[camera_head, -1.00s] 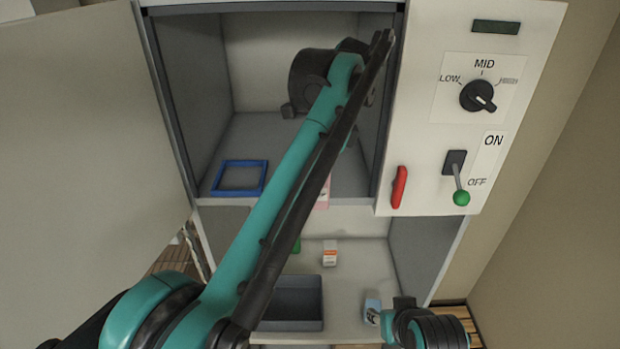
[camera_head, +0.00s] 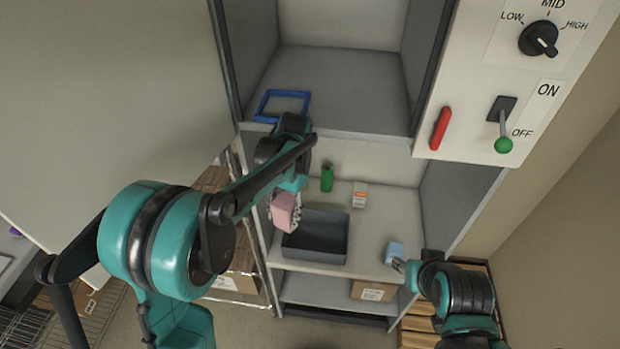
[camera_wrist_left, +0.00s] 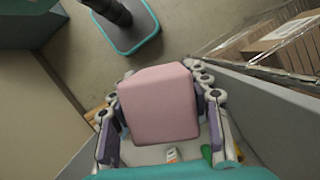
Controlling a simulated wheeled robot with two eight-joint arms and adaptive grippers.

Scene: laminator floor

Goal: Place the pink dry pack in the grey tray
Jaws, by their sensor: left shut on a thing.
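The pink dry pack (camera_head: 285,209) is between the fingers of my left gripper (camera_head: 286,215), which is shut on it. The left wrist view shows the pink pack (camera_wrist_left: 158,105) large, with a finger on each side. In the head view the pack appears at the left end of the grey tray (camera_head: 314,253), overlapping its left rim; its height above the tray is hard to judge. The tray stands on the lower shelf and looks empty. My right gripper (camera_head: 399,265) is at the right, close to a light blue pack (camera_head: 395,251); its jaw opening is unclear.
A green cylinder (camera_head: 327,177) and a white-and-orange box (camera_head: 360,195) stand behind the tray on the shelf (camera_head: 385,215). A blue frame (camera_head: 282,104) lies in the upper compartment. Side walls bound the shelf. A carton (camera_head: 373,290) sits below.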

